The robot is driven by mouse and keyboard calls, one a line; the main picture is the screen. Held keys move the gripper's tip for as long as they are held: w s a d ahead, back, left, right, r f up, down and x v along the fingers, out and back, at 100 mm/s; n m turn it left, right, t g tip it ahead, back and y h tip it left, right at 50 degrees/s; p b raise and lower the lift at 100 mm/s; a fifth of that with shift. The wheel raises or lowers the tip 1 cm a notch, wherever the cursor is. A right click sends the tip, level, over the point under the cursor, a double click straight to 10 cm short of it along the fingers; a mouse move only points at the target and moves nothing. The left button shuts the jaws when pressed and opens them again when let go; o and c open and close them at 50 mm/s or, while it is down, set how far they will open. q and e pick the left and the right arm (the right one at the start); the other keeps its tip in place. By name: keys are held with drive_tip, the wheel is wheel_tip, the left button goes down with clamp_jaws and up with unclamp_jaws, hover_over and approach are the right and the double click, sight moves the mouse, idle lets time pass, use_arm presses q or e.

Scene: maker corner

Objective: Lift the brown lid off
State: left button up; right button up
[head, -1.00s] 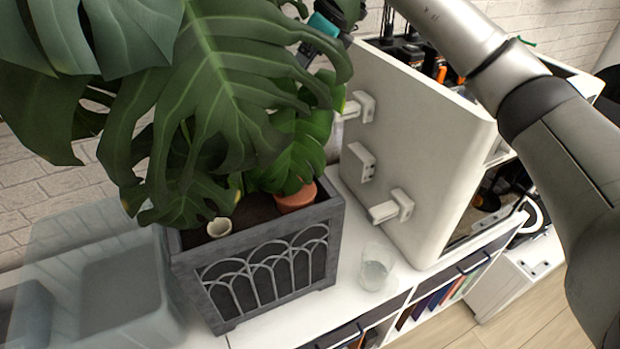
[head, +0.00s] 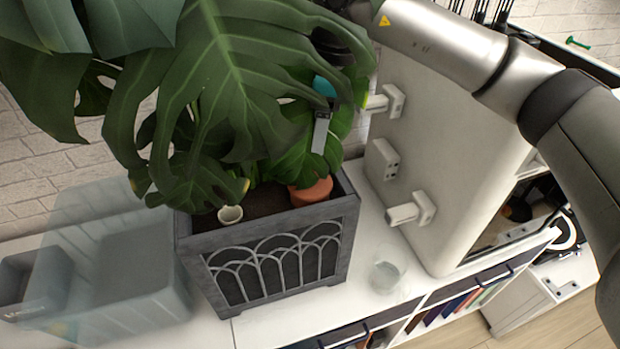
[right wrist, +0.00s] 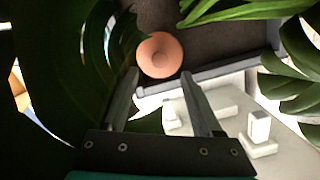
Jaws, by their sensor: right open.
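A round terracotta-brown piece (head: 310,192), which looks like the brown lid, sits on the dark soil inside the grey planter (head: 274,262), near its right end. Leaves partly cover it in the head view. It shows as an orange-brown disc with a small darker centre in the right wrist view (right wrist: 160,55). My right gripper (head: 318,150) hangs among the leaves above it, with one finger visible in the head view. In the right wrist view the fingers (right wrist: 160,77) are apart and empty, with the disc just beyond their tips. My left gripper is not in view.
Large monstera leaves (head: 235,80) crowd around my right gripper. A small cream cup (head: 230,214) stands in the soil at left. A white panel with hooks (head: 440,150) and a clear glass (head: 386,274) stand to the right. A translucent bin (head: 130,280) stands left.

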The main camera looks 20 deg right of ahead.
sight(310, 177)
drive_tip(key=shift+w+a+f+p, duration=0.1)
drive_tip(key=shift+a+f+p, duration=0.05)
drive_tip(key=shift+f, duration=0.75)
drive_tip(key=shift+a+f+p, duration=0.15)
drive_tip(key=shift+f+p, duration=0.05)
drive_tip(key=shift+f, duration=0.7)
drive_tip(key=shift+w+a+f+p, duration=0.1)
drive_tip(key=shift+a+f+p, duration=0.05)
drive_tip(key=shift+f, duration=0.75)
drive_tip(key=shift+c, duration=0.4)
clamp_jaws()
